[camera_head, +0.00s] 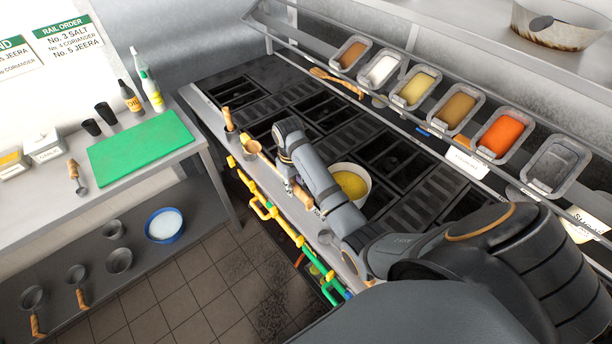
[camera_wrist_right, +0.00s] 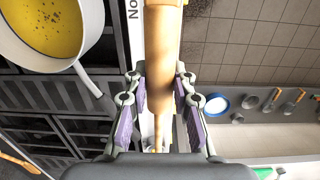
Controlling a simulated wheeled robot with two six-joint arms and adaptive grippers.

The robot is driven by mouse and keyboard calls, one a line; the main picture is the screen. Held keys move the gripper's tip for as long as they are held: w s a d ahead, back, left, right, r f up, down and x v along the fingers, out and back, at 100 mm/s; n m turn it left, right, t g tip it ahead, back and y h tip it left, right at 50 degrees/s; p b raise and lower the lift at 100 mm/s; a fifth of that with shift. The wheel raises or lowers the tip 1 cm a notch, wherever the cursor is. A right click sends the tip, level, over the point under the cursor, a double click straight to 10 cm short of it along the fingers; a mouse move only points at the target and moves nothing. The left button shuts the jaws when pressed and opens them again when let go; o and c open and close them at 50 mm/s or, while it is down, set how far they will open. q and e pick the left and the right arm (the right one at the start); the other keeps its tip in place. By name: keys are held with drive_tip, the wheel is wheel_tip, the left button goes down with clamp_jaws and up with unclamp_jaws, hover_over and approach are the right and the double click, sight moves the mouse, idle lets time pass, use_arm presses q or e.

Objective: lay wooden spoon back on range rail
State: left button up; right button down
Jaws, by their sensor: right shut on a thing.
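The wooden spoon (camera_head: 300,195) is in my right gripper (camera_head: 290,182), over the front ledge of the range. Its thick wooden handle (camera_wrist_right: 162,50) runs upright through the right wrist view, between the fingers of my right gripper (camera_wrist_right: 160,105), which are shut on it. A round wooden end (camera_head: 250,147) shows to the left of the gripper along the ledge and looks like the spoon's bowl. I cannot tell whether the spoon touches the ledge (camera_head: 272,178). My left gripper is not in view.
A white pot of yellow food (camera_head: 365,171) stands on the range close to my right gripper. Another wooden utensil (camera_head: 337,82) lies at the back, below several food pans. A dark cup with a wooden handle (camera_head: 230,128) stands at the range's left end.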

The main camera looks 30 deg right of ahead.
drive_tip(key=shift+w, duration=0.1)
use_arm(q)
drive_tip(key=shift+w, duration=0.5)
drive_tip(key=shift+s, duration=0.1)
